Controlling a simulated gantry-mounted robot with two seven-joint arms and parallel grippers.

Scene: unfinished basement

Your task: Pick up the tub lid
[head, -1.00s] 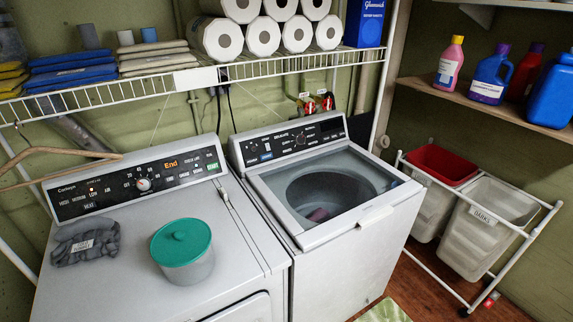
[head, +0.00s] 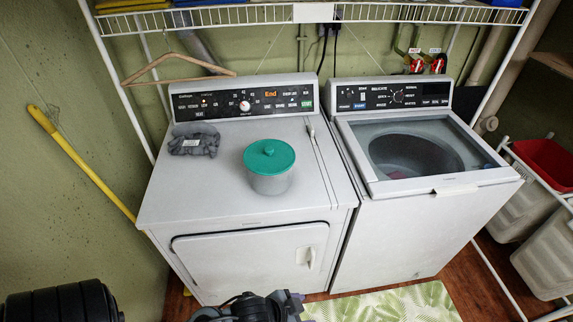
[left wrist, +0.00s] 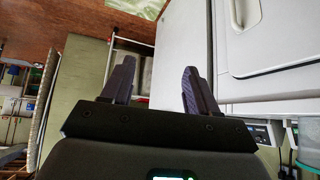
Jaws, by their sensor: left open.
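The tub lid (head: 269,155) is a round teal disc with a small knob. It sits on the grey tub (head: 270,184), which stands upright on top of the white dryer (head: 165,206). In the left wrist view the scene is turned over, and the teal lid (left wrist: 309,150) is partly cut off at the right edge. My left gripper (left wrist: 158,84) is open, with nothing between its fingers, beside the dryer's front and apart from the lid. Dark parts of mine show at the bottom of the head view. My right gripper cannot be made out.
A grey folded cloth (head: 194,140) lies left of the tub on the dryer. The washer (head: 420,225) stands to the right. A wooden hanger (head: 170,62) hangs from the wire shelf (head: 250,17) above. A yellow pole (head: 80,160) leans at the left wall. A leaf-patterned mat (head: 400,304) covers some floor.

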